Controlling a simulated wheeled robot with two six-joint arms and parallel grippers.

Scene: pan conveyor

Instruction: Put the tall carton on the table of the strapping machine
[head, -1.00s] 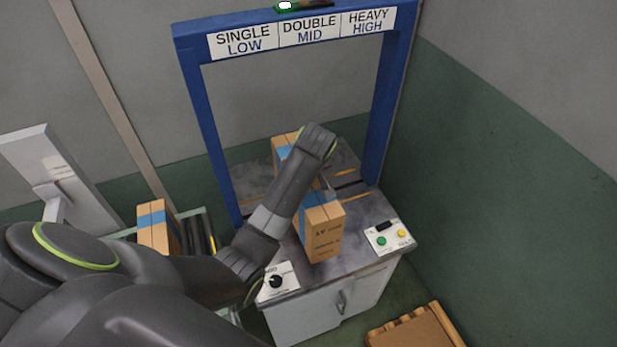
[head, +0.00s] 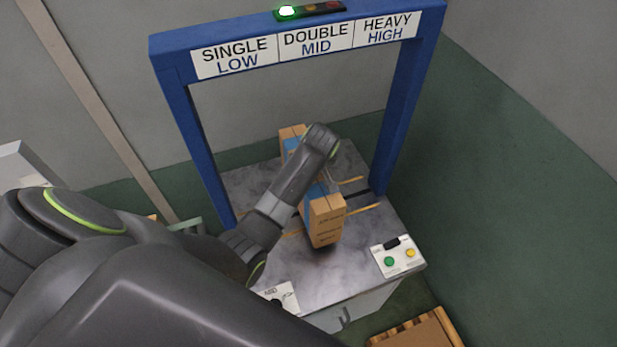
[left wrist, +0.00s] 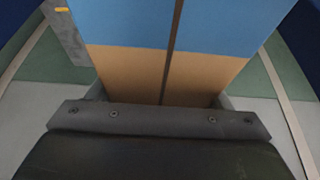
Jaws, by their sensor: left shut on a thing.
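The tall carton (head: 326,219) is brown with a blue band and printed text on its near end. It is over the table (head: 359,273) of the strapping machine, inside the blue arch (head: 188,140). My left arm crosses in front of its middle and hides the left gripper's fingers in the head view. In the left wrist view the carton (left wrist: 205,70) fills the space between the fingers of my left gripper (left wrist: 163,104), which is shut on it. I cannot tell whether the carton touches the table. My right gripper is not in view.
A dial panel (head: 283,298) is at the front left, partly hidden by my arm. A wooden pallet (head: 415,330) lies on the floor at right.

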